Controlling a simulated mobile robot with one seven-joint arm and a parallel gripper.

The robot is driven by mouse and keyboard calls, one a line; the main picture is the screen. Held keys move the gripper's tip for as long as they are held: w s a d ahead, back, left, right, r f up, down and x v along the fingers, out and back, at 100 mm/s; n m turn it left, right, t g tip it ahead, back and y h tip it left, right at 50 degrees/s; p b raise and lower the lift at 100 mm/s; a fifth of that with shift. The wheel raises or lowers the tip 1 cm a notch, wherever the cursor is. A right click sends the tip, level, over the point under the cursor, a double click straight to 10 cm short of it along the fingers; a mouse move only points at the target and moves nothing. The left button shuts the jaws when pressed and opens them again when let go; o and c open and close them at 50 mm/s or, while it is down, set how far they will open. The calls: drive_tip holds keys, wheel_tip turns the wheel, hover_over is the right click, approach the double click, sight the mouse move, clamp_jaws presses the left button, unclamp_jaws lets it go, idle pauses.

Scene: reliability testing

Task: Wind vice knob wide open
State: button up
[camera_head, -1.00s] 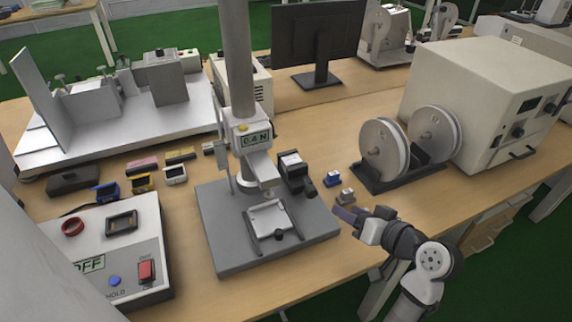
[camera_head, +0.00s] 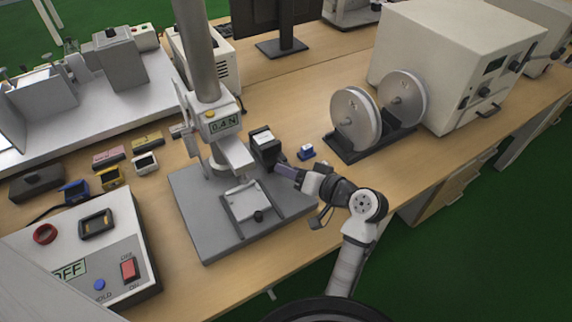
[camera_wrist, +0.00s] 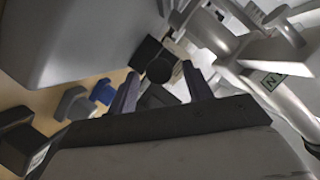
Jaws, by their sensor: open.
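The test stand (camera_head: 195,225) has a grey base plate, a column and a force display (camera_head: 224,124). A dark block with a pale top (camera_head: 265,146) stands at the plate's back right. A grey fixture (camera_head: 243,203) with a small black knob (camera_head: 258,215) sits at the front of the plate. My gripper (camera_head: 283,171) is at the right side of the dark block. In the wrist view, a round black knob (camera_wrist: 160,68) on a dark body lies between the lines of my two open fingers. I cannot tell whether the fingers touch it.
A small blue block (camera_head: 306,152) sits just behind my gripper. Two reels (camera_head: 356,118) on a black stand and a large beige cabinet (camera_head: 440,60) are to the right. A control box (camera_head: 130,215) is at the left.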

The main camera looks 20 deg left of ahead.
drive_tip(key=shift+x, duration=1.35)
drive_tip(key=c, duration=1)
drive_tip(key=shift+o, duration=0.2)
